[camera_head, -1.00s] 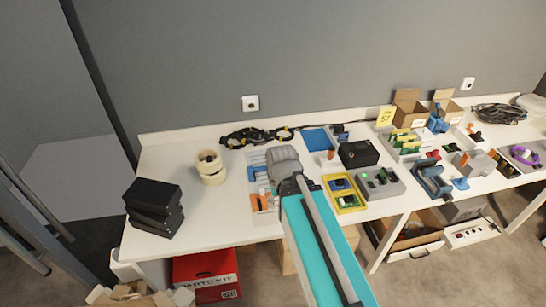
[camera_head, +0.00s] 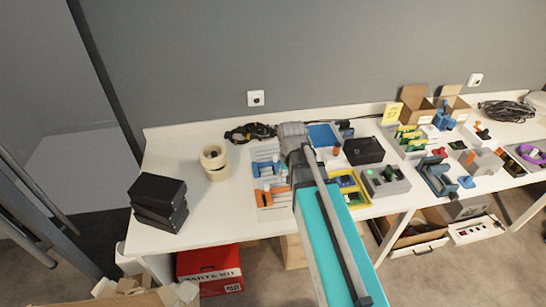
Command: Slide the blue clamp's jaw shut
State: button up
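A grey-white panel (camera_head: 273,211) lies on the table with a blue clamp-like piece (camera_head: 262,169) and an orange piece (camera_head: 272,197) on it. Another blue clamp-like device (camera_head: 436,177) with a grey part stands farther right on the table. I cannot tell for sure which of these blue pieces is the blue clamp, nor how far its jaw is open. My gripper (camera_head: 292,136) is over the back right of the panel, beyond the blue piece there. Its fingers are too small and hidden to tell open from shut.
Tape rolls (camera_head: 214,162) and stacked black boxes (camera_head: 159,203) stand at left. A black cable (camera_head: 250,133) lies behind the panel. A yellow tray (camera_head: 349,190), grey box (camera_head: 385,182) and black box (camera_head: 364,151) are close on the right. Table between tape and panel is clear.

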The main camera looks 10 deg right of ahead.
aim_at(275, 157)
jog(key=w+r+m+p, duration=0.2)
jog(key=w+m, duration=0.4)
jog(key=w, duration=1.6)
jog(key=shift+m, duration=0.4)
notch_tip(275, 157, down, 14)
jog(key=b, duration=1.4)
jog(key=shift+r, duration=0.2)
grip_shut()
